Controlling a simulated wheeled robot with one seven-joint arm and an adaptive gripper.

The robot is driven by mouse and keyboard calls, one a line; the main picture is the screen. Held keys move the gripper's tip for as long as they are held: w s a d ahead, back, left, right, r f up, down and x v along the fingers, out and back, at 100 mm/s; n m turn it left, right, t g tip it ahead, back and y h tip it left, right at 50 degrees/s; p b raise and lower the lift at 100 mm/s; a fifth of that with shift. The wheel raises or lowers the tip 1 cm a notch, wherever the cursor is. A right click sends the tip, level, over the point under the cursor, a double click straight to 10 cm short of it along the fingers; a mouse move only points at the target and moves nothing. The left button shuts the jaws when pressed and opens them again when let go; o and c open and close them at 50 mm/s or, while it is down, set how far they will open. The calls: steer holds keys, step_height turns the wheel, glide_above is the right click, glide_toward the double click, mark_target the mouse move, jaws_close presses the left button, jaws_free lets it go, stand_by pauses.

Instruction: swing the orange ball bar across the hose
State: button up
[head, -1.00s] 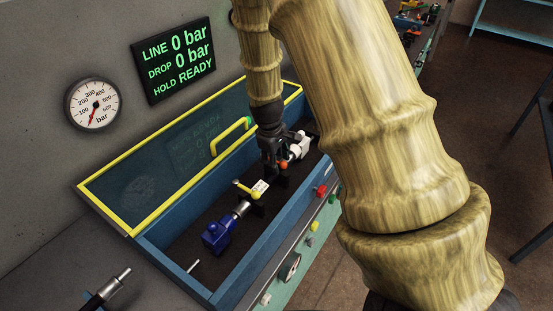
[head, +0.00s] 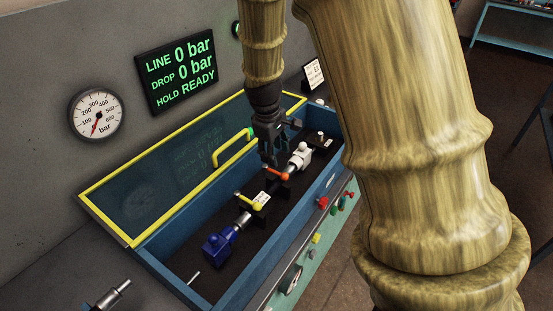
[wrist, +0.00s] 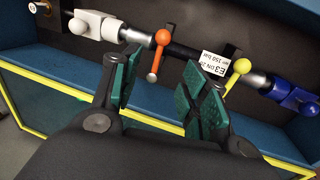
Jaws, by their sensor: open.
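The orange ball bar (head: 276,173) sits on the fittings in the blue trough, between the white fitting and the yellow ball bar. In the wrist view its orange ball (wrist: 163,37) is at the top and the bar runs down to a metal end, lying crosswise to the dark hose (wrist: 188,52). A white label hangs by the hose. My gripper (head: 269,160) is open and empty just above the bar, its fingers partly covering that area. In the wrist view the bar's end shows between the spread green pads (wrist: 158,88); whether they touch it I cannot tell.
A yellow ball bar (head: 249,201) and a blue fitting (head: 220,240) lie nearer along the line; a white fitting (head: 300,155) is at the far end. The trough's blue walls and raised yellow-framed lid (head: 150,195) bound the space. The display reads 0 bar, HOLD READY.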

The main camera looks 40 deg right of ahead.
steer(key=shift+a+r, duration=0.2)
steer(key=shift+r, duration=0.9)
steer(key=shift+s+d, duration=0.1)
